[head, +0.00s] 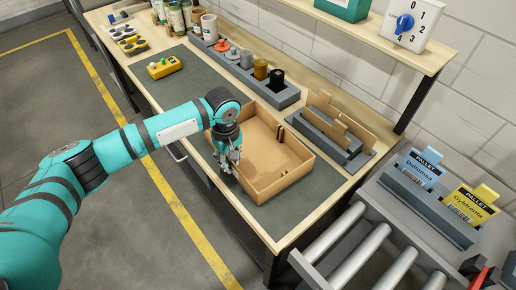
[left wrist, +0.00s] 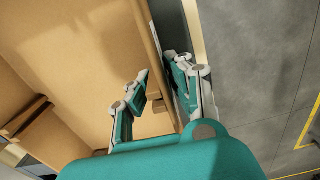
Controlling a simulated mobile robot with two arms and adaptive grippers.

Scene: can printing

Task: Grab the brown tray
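The brown tray (head: 278,186), an open box with low walls, sits on the workbench's dark mat. My left gripper (head: 230,164) points down at the tray's near left wall. In the left wrist view, the gripper (left wrist: 158,66) has its fingers spread apart, one on the inner side of the tray wall (left wrist: 146,30) and one on the outer side. A gap shows between the fingers and the wall, so it does not look clamped. My right gripper is in neither view.
A grey rack with coloured cylinders (head: 260,69) stands behind the tray, and a holder with brown dividers (head: 327,136) stands to its right. A yellow block (head: 164,67) lies further left. A roller conveyor (head: 346,262) is at lower right.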

